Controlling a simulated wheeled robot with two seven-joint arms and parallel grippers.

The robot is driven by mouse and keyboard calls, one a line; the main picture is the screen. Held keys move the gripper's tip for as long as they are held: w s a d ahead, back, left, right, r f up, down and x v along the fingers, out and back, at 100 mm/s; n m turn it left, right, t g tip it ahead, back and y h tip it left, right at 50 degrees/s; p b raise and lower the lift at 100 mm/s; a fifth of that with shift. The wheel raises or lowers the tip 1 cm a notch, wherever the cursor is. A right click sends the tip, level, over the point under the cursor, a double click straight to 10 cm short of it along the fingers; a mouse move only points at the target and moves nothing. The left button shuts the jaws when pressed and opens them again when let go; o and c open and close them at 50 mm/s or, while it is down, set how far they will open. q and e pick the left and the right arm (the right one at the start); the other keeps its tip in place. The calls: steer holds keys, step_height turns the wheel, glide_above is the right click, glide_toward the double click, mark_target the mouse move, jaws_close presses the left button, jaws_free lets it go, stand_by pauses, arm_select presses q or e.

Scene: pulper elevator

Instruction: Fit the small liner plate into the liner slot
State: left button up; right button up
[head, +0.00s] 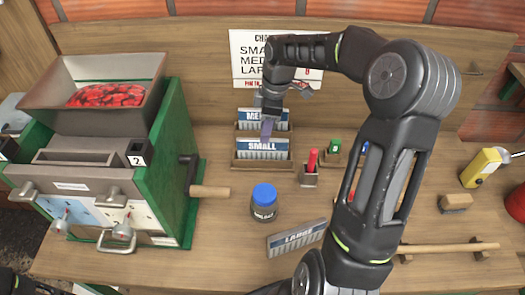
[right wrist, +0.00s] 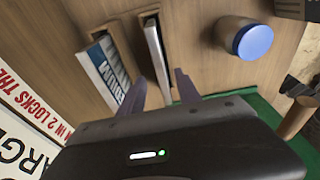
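The small liner plate (head: 258,152), labelled SMALL, stands upright in the front wooden rack on the bench. In the right wrist view its narrow edge (right wrist: 155,48) shows between the fingers. My right gripper (head: 268,128) points down over the rack, right above this plate. Its two fingers (right wrist: 160,76) are apart, one on each side of the plate's edge; I cannot tell whether they touch it. The green machine (head: 176,150) stands at the left with a slot-like opening (head: 75,158) below its hopper, probably the liner slot.
The medium plate (head: 262,116) stands in the rack behind. The large plate (head: 297,239) is on the front bench.

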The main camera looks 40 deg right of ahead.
mark_target(262, 152)
steer(key=f, duration=0.5)
steer(key=shift+w+a+f, duration=0.1)
steer(key=shift+w+a, duration=0.15)
steer(key=shift+a, duration=0.1)
stand_by(0.5)
jaws_close()
stand_by(1.2)
